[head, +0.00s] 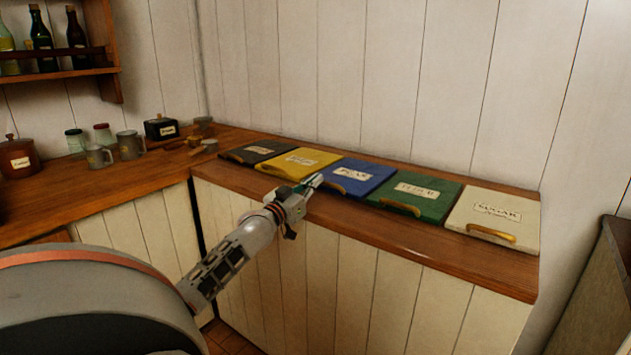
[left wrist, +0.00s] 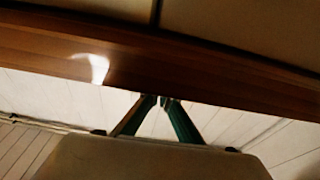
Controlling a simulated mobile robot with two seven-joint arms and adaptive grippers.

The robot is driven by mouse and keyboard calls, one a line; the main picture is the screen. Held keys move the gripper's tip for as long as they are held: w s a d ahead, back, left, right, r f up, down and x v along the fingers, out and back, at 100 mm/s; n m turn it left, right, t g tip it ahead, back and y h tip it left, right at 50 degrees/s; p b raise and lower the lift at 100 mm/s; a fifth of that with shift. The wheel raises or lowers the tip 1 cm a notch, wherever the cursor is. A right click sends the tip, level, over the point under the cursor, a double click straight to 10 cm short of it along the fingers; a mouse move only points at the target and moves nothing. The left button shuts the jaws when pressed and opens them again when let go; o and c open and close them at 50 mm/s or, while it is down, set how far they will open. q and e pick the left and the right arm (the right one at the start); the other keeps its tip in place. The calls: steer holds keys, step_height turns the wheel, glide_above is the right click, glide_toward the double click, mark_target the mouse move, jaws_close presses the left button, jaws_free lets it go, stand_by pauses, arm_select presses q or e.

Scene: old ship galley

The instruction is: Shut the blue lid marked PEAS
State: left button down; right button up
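The blue lid (head: 352,178), with a cream label that seems to read PEAS and a brass handle at its front edge, is in the middle of the row in the head view. It looks flat and closed, level with its neighbours. My left gripper (head: 312,183) is at the counter's front edge, by the front left corner of the blue lid; I cannot tell if it touches. In the left wrist view its fingertips (left wrist: 161,99) come together with nothing seen between them, in front of a wooden edge. My right gripper is not in view.
Beside the blue lid lie a yellow lid (head: 299,161) and a green lid (head: 416,194); a black lid (head: 257,151) and a white SUGAR lid (head: 494,215) are at the ends. Mugs (head: 130,145) and jars stand on the left counter. A plank wall is behind.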

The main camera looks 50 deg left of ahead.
mark_target(315, 199)
arm_select(q)
step_height(315, 199, down, 3)
steer(key=shift+d+r+g+h, duration=0.1)
steer(key=shift+g+h, duration=0.2)
steer(key=shift+s+d, duration=0.1)
steer(key=shift+s, duration=0.1)
steer(key=r+v, duration=0.1)
steer(key=v, duration=1)
steer(key=shift+s+r, duration=0.25)
steer(key=shift+r, duration=0.25)
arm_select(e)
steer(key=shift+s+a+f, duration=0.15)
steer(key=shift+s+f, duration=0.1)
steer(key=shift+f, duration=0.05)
